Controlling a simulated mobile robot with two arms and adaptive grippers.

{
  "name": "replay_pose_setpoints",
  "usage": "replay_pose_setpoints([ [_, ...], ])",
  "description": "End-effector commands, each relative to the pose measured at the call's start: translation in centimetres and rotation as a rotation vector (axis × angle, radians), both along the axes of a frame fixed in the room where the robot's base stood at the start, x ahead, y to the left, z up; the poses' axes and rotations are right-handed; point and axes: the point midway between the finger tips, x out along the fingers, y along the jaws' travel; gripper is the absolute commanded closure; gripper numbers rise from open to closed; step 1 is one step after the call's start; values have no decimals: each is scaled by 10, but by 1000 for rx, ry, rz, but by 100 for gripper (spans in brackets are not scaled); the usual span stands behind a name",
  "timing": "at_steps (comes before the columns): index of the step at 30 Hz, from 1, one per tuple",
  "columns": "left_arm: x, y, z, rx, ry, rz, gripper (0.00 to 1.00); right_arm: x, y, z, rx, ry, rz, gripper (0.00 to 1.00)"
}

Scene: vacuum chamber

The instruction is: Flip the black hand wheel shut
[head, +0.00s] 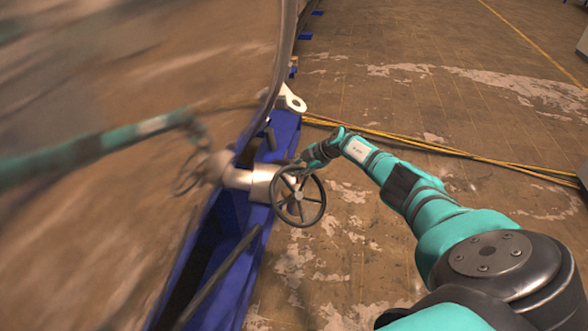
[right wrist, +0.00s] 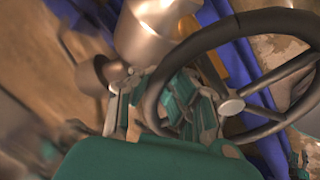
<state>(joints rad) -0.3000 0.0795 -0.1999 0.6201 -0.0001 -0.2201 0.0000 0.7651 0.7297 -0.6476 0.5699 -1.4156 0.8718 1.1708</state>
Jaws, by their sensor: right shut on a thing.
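The black hand wheel (head: 298,196) has a round rim and several spokes and sits at the end of a bare metal valve pipe (head: 238,177) on the chamber's side. My right gripper (head: 296,168) is at the wheel's upper edge, its fingers partly hidden. In the right wrist view the wheel (right wrist: 231,106) fills the right side, and its rim passes between the fingers of my right gripper (right wrist: 152,92). The gripper is shut on the rim. My left gripper is not in view.
The shiny curved chamber wall (head: 130,75) fills the left and mirrors my teal arm. A blue support frame (head: 283,128) runs below it. A white lug (head: 293,101) sticks out above the valve. Yellow cables (head: 430,148) lie across the worn floor, which is otherwise open at right.

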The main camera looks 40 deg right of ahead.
Motion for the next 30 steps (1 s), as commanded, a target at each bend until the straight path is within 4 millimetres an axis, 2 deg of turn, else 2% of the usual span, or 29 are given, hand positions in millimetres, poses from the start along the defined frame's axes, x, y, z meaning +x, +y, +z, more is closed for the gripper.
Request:
replay_pose_setpoints([
  [1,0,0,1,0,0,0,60,2,-11,7,-11,-13,-15,100],
  [8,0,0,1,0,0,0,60,2,-10,7,-12,-13,-15,100],
  [9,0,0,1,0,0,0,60,2,-10,7,-12,-13,-15,92],
  [16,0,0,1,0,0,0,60,1,-10,5,-11,-9,-12,62],
  [25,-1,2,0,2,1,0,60,-1,-6,3,-7,-4,-7,61],
  [30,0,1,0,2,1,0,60,-8,-11,10,-10,-4,-6,61],
])
